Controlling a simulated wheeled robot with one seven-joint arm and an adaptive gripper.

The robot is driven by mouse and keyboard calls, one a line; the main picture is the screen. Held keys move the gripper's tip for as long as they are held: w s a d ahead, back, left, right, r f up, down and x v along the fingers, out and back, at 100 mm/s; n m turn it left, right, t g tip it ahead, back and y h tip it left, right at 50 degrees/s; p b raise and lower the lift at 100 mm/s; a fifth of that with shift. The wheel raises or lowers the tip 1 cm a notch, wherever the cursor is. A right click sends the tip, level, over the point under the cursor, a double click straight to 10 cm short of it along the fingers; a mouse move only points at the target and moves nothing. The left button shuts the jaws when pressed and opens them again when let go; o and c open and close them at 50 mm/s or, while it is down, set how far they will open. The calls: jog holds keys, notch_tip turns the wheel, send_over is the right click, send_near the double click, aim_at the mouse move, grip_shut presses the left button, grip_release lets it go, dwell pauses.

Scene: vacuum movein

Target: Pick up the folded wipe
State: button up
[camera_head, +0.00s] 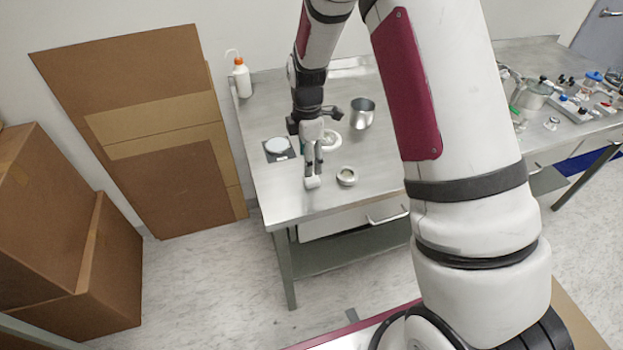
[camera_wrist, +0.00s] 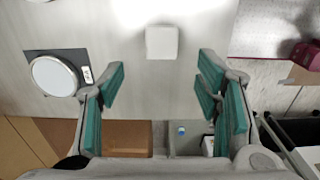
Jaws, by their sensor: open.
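The folded wipe (camera_wrist: 162,42) is a small white square lying flat on the steel table (camera_wrist: 130,75). In the wrist view it is at the top middle, centred between the lines of my fingers and just beyond the tips. In the head view the wipe (camera_head: 312,183) lies near the table's front edge, right at the tips of my gripper (camera_head: 314,171). My gripper (camera_wrist: 161,72) is open, with green pads apart and nothing between them. The height of the tips above the wipe is hard to tell.
A scale with a round pan (camera_head: 277,147) sits left of my gripper. A small round dish (camera_head: 346,176) stands close to the wipe's right. A white ring-shaped object (camera_head: 330,140) and a metal beaker (camera_head: 362,112) are behind. A wash bottle (camera_head: 241,78) stands at the back left corner.

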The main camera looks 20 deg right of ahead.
aim_at(311, 178)
jog(key=shift+s+d+f+p, duration=0.1)
jog(key=shift+d+f+p, duration=0.1)
jog(key=shift+f, duration=0.95)
jog(key=shift+w+d+f+p, duration=0.1)
jog(key=shift+f+p, duration=0.15)
jog(key=shift+f, duration=0.9)
jog(key=shift+s+d+f+p, duration=0.1)
jog(key=shift+f+p, duration=0.1)
jog(key=shift+f, duration=0.95)
jog(key=c, duration=1)
jog(key=shift+r, duration=0.1)
jog(key=shift+r, duration=0.7)
notch_tip(311, 178, up, 2)
jog(key=shift+r+b, duration=0.1)
jog(key=shift+b, duration=0.35)
jog(key=s+a+r, duration=0.1)
jog(key=s+a, duration=0.1)
jog(key=s, duration=1.4)
jog(key=shift+r, duration=0.15)
jog(key=shift+c, duration=0.6)
jog(key=shift+w, duration=0.15)
